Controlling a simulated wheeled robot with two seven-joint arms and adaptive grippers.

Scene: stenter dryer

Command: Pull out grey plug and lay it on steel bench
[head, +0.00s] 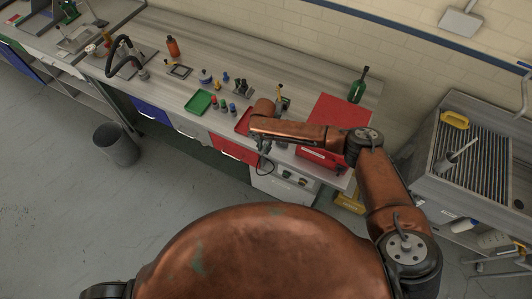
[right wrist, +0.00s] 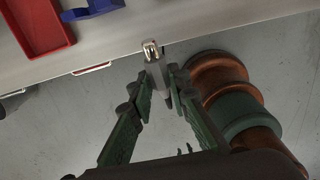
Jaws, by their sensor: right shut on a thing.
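The grey plug (right wrist: 156,74) is between the fingertips of my right gripper (right wrist: 160,88) in the right wrist view. Its metal prongs (right wrist: 150,47) are bare and point toward the bench edge, with no socket around them. In the head view my right gripper (head: 262,144) is at the bench's front edge, above the white cabinet, and the plug cannot be made out there. A dark cord (head: 265,168) hangs below the gripper. The steel bench (head: 160,88) has a long grey top. My left gripper is in neither view.
A red tray (right wrist: 38,24) and a blue object (right wrist: 92,7) lie near the bench edge. A green tray (head: 198,103), small bottles, a red case (head: 327,116) and a green bottle (head: 358,86) stand on the bench. A white cabinet (head: 283,186) is below.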

